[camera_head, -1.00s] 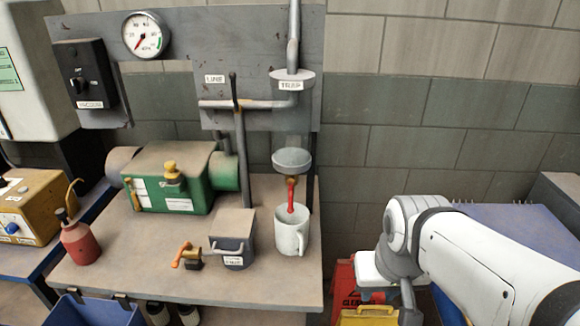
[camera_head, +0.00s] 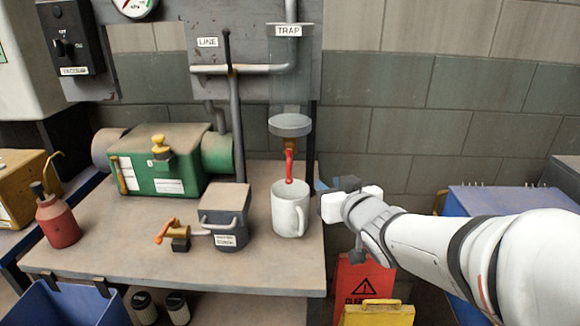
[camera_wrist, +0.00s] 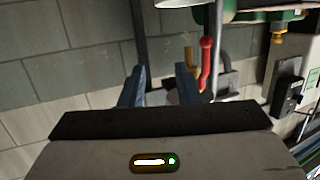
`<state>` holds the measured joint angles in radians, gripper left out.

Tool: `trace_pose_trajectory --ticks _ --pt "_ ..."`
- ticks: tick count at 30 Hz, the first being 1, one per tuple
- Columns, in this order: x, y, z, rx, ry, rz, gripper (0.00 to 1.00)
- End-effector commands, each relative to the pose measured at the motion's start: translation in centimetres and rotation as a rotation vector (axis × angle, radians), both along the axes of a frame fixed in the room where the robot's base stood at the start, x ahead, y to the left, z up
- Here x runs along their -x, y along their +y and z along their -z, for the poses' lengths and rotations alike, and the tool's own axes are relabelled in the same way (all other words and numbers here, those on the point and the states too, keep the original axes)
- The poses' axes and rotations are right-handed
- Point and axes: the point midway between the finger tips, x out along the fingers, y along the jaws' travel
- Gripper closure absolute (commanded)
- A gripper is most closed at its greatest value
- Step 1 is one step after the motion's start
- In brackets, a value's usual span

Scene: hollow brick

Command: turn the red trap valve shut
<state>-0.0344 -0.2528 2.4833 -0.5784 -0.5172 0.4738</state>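The red trap valve handle (camera_head: 289,165) hangs down below the round grey trap bowl (camera_head: 290,125), its lower end above the mouth of a white mug (camera_head: 288,212). In the wrist view the red handle (camera_wrist: 206,62) shows just right of the right finger, with a brass fitting (camera_wrist: 189,57) beside it. My gripper (camera_head: 333,187) is to the right of the handle and mug in the head view. In the wrist view my gripper (camera_wrist: 160,88) has its two blue-grey fingers apart with nothing held. The handle is not between them; whether a finger touches it I cannot tell.
A dark box (camera_head: 222,212) with a bar handle and an orange-handled brass valve (camera_head: 178,236) stand left of the mug. The green pump (camera_head: 165,165) and a red oil can (camera_head: 57,220) are farther left. A grey pipe (camera_head: 238,130) rises behind the box.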

Motion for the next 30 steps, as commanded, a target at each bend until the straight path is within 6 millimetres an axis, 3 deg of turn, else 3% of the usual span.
trace_pose_trajectory --ticks 1,4,11,24,30 --pt "-0.1 1.2 0.9 -0.028 -0.043 -0.054 0.71" --pt "0.0 3.1 0.5 -0.08 -0.111 -0.142 0.71" --pt "0.0 5.2 -0.1 -0.13 -0.167 -0.23 0.71" --pt "-5.3 8.5 -0.2 -0.13 -0.168 -0.231 0.71" --pt "-6.1 9.0 -0.2 -0.129 -0.168 -0.23 0.71"
